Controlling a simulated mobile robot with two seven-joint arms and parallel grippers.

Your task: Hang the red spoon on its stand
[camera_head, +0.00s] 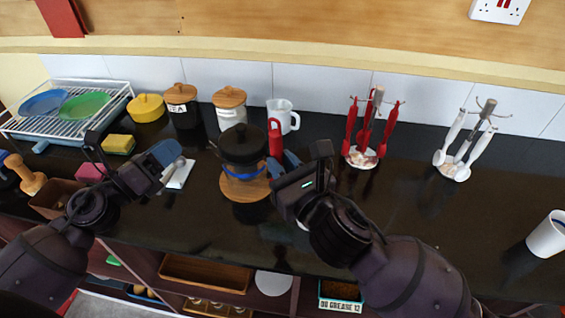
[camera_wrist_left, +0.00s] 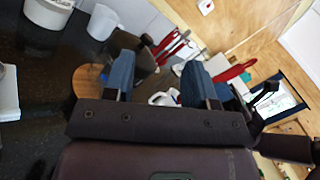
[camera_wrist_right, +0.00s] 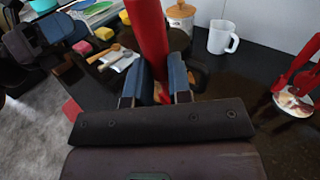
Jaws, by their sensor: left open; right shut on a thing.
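The red spoon (camera_head: 275,138) is held upright in my right gripper (camera_head: 281,162), which is shut on its handle. It also shows as a thick red shape between the fingers in the right wrist view (camera_wrist_right: 149,40). The stand with red utensils (camera_head: 361,157) stands to the right of my right gripper, with several red utensils hanging from it. A second stand with white utensils (camera_head: 450,169) stands further right. My left gripper (camera_head: 167,160) is open and empty, above the counter at the left. The lower part of the spoon is mostly hidden by the right gripper.
A black pot (camera_head: 243,146) on a round wooden board (camera_head: 245,190) sits just left of my right gripper. A white jug (camera_head: 284,116), two lidded jars and a yellow pot (camera_head: 147,107) line the back. A white cup (camera_head: 548,235) is far right. The counter before the stands is clear.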

